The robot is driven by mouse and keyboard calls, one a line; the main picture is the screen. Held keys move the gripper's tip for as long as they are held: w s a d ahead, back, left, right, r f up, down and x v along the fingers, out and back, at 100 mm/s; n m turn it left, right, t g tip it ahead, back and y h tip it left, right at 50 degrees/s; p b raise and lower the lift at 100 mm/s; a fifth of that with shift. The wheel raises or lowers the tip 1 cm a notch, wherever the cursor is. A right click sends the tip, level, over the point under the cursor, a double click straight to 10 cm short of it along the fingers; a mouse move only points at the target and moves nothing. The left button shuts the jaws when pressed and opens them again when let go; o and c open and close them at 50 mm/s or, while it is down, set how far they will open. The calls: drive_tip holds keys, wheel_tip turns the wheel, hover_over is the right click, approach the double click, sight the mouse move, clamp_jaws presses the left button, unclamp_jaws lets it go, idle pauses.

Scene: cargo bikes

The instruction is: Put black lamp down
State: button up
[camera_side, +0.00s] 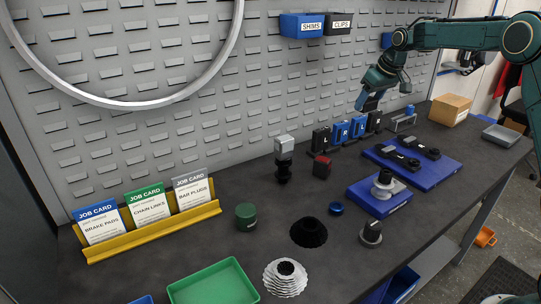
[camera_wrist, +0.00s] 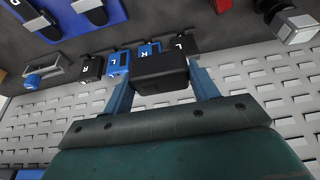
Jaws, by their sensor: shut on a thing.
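My gripper (camera_side: 369,102) is above the back of the bench, close to the pegboard, with its fingers pointing down. In the wrist view its two blue fingers (camera_wrist: 160,88) are closed on the sides of a black lamp (camera_wrist: 160,72), a dark box-like body. In the side view I cannot make out the held lamp clearly. Behind it in the wrist view is a row of standing lettered pieces: a black one marked L (camera_wrist: 184,43), a blue one marked R (camera_wrist: 149,49), another blue one (camera_wrist: 118,62) and a black one (camera_wrist: 90,68).
A blue tray (camera_side: 430,166) with black parts lies to the right, near a metal bracket (camera_side: 403,121) and a cardboard box (camera_side: 449,109). A silver-and-black part (camera_side: 284,146) stands left. Bare bench shows between several parts.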

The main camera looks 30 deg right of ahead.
drive_tip(key=shift+d, duration=0.15)
hover_over(354, 164)
drive_tip(key=s, duration=0.1)
wheel_tip(354, 164, down, 16)
drive_tip(key=shift+s+r, duration=0.15)
drive_tip(key=shift+r, duration=0.05)
drive_tip(key=shift+f, duration=0.15)
drive_tip(key=shift+f, duration=2)
drive_tip(key=shift+f, duration=0.1)
drive_tip(key=o, duration=1)
